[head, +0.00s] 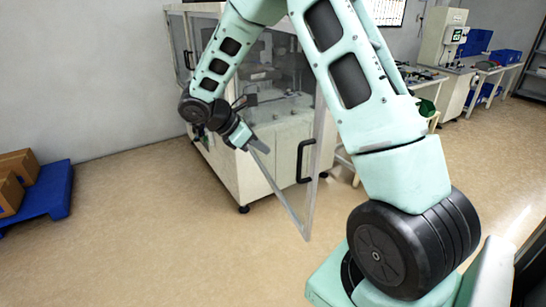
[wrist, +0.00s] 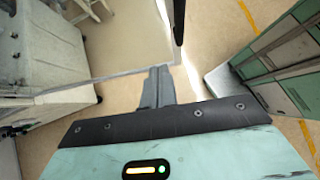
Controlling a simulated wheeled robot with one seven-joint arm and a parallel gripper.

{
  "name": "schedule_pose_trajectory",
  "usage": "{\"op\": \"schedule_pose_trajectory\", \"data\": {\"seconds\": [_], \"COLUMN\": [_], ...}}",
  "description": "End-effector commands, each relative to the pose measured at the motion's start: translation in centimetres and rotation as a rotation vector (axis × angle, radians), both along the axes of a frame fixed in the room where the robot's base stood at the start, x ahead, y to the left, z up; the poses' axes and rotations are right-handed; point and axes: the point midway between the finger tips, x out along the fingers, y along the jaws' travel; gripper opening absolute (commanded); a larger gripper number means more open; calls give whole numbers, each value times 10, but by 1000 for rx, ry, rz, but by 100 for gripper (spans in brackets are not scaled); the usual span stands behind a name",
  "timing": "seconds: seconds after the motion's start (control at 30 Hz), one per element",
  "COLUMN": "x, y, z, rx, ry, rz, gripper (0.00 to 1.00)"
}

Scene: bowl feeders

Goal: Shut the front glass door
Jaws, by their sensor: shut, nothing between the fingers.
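The front glass door (head: 285,185) of the machine stands open, swung out from the white cabinet towards me. Its clear panel has a pale frame, and a black handle (head: 305,161) is near its free edge. In the wrist view the door's bottom rail (wrist: 112,78) crosses behind the fingers, and the handle (wrist: 179,18) is at the top. My gripper (head: 262,146) is shut and empty, close to the door's lower part. Its fingers (wrist: 158,86) overlap the rail in the wrist view; I cannot tell whether they touch it.
The white cabinet (head: 228,165) stands behind the door, with equipment inside its clear enclosure. A blue pallet (head: 50,192) with cardboard boxes (head: 18,165) lies at the left. Benches with blue bins (head: 505,56) are at the back right. The floor (head: 165,240) at the front left is clear.

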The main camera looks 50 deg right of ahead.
Motion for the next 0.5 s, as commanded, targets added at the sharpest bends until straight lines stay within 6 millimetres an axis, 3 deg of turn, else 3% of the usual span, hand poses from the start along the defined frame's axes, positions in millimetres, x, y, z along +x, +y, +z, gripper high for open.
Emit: {"op": "schedule_pose_trajectory", "data": {"seconds": [0.17,0.5], "x": [-4,-25], "y": [-13,-56], "z": [-10,-57], "rx": [-4,0], "ry": [7,9], "rz": [1,-1], "gripper": [0,0]}}
